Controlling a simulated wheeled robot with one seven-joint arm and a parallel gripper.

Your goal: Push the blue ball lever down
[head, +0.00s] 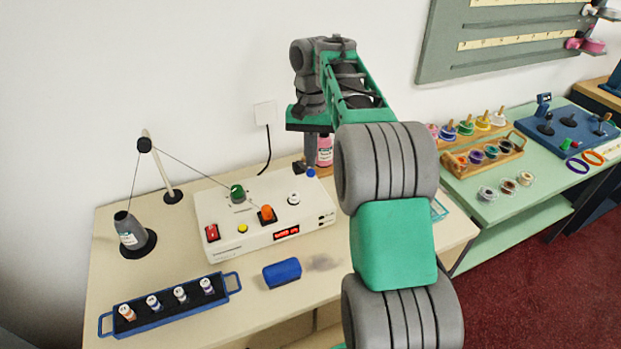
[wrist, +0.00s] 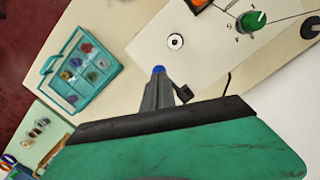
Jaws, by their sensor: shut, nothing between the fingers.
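The blue ball lever shows as a small blue ball (head: 311,173) at the back right corner of the white control box (head: 225,240). It also shows in the wrist view (wrist: 158,69), right at the tips of my fingers. My gripper (head: 310,160) is shut and empty, pointing down from above with its fingertips at the ball. I cannot tell whether they touch it. The fingers hide most of the lever's arm; a small dark piece (wrist: 183,94) shows beside them in the wrist view.
The box also carries a green knob (head: 238,192), an orange switch (head: 267,215), a white round knob (head: 294,198), a red switch (head: 212,232) and a yellow button (head: 243,228). A pink-labelled bottle (head: 325,150) stands behind my gripper. A teal tray (wrist: 82,70) lies nearby.

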